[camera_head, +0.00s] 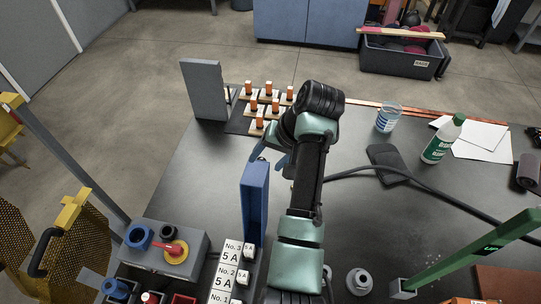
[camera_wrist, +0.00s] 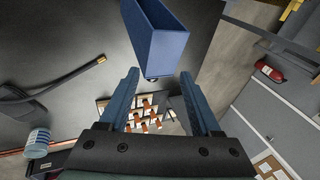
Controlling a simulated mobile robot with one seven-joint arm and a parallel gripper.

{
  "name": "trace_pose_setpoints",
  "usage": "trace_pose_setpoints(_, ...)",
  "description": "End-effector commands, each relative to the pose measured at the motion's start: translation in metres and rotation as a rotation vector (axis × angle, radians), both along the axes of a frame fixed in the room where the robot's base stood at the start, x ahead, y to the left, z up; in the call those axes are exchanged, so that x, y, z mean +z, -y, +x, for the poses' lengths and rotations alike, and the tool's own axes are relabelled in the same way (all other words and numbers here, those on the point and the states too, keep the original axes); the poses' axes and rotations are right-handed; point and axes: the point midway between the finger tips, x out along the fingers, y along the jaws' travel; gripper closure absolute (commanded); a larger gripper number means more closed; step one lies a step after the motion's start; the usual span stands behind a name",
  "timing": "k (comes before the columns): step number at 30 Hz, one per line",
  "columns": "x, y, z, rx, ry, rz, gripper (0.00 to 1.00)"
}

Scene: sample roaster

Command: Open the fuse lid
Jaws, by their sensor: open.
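The blue fuse lid (camera_head: 255,201) is a long hollow cover. It stands raised beside the white label strip (camera_head: 229,276) marked No. 3, No. 2 and 5A, with its hollow side toward the right. In the wrist view the lid (camera_wrist: 160,35) shows its open inside and a small dark knob at its near end. My gripper (camera_head: 267,158) is just above and beyond the lid's upper end. In the wrist view my gripper (camera_wrist: 158,77) has its fingers apart, one on each side of the knob, with nothing clamped. Contact cannot be told.
A grey box with a red-yellow knob (camera_head: 174,250) stands left of the labels. A grey upright panel (camera_head: 205,90) and several orange-topped pieces (camera_head: 270,105) stand at the back. The centre-left tabletop is clear.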

Motion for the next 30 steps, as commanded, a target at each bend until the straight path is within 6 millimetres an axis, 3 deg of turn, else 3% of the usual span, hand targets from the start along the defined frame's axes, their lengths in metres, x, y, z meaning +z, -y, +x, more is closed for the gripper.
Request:
trace_pose_setpoints(5, 0.012, 0.005, -0.003, -0.001, 0.0, 0.0, 0.36)
trace_pose_setpoints(13, 0.013, 0.005, -0.004, -0.001, 0.0, 0.0, 0.36)
trace_pose_setpoints(17, 0.018, 0.006, 0.001, -0.005, 0.027, -0.01, 0.57)
trace_pose_setpoints(20, 0.039, 0.008, 0.018, -0.021, 0.145, -0.052, 0.75)
trace_pose_setpoints(23, 0.085, 0.013, 0.044, -0.053, 0.366, -0.126, 0.93)
trace_pose_setpoints(24, 0.112, 0.015, 0.054, -0.067, 0.476, -0.159, 1.0)
trace_pose_setpoints(26, 0.157, 0.015, 0.065, -0.088, 0.652, -0.209, 1.0)
trace_pose_setpoints(27, 0.189, 0.014, 0.068, -0.101, 0.768, -0.238, 1.0)
trace_pose_setpoints(30, 0.268, 0.01, 0.061, -0.135, 1.043, -0.301, 1.0)
